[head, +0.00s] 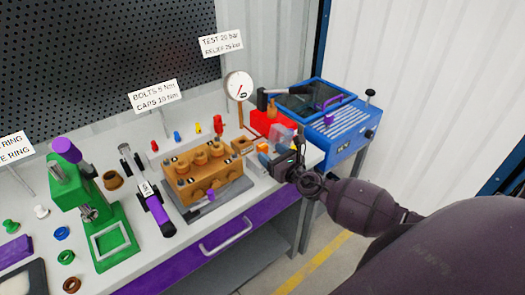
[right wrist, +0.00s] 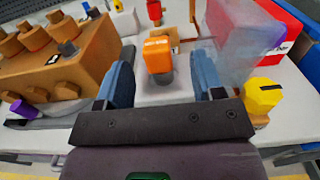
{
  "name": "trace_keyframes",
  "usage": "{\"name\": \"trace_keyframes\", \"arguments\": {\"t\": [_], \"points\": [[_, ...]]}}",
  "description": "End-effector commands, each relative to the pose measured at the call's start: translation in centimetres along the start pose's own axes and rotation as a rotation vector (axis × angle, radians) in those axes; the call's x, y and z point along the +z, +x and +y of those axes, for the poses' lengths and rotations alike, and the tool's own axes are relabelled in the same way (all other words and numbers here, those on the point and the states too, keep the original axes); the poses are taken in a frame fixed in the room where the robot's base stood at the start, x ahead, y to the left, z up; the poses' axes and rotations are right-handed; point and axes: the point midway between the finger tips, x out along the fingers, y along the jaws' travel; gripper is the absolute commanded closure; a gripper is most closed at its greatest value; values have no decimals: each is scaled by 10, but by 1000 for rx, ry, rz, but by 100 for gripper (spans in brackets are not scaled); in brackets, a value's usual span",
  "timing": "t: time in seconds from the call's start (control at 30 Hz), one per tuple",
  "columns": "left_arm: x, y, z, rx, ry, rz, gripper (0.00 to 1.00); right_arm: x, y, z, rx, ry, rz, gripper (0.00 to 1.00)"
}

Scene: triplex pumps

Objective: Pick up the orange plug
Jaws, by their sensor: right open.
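The orange plug (right wrist: 158,56) stands upright on the bench top in the right wrist view. In the head view it is a small orange spot (head: 263,147) to the right of the brass pump block. My right gripper (head: 275,160) is low over the bench's right end. In the right wrist view its two blue fingers (right wrist: 163,84) are apart, with the plug centred in the gap near the fingertips and bench showing on both sides. I see no contact with the plug. Its lower part is partly hidden. My left gripper is not in view.
The brass pump block (right wrist: 62,62) stands close left of the fingers. A translucent container (right wrist: 233,52), a red box (right wrist: 278,28) and a yellow knob-like part (right wrist: 262,95) are close on the right. A blue machine (head: 335,125) stands past the bench's right end.

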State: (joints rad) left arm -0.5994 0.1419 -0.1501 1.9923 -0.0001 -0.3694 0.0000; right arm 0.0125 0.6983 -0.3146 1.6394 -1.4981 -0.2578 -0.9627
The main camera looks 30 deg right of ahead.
Motion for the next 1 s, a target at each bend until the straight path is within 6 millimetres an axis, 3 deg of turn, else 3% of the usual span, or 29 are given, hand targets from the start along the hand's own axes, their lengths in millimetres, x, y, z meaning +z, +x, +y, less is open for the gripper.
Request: {"name": "trace_keyframes", "arguments": {"t": [0.3, 0.67, 1.0], "points": [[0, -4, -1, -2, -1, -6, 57, 2, 40, 3, 1, 1, 0, 38], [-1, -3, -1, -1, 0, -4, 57, 2, 46, 3, 0, 1, 0, 40], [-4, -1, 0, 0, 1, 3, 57, 2, 45, 3, 0, 1, 0, 92]]}}
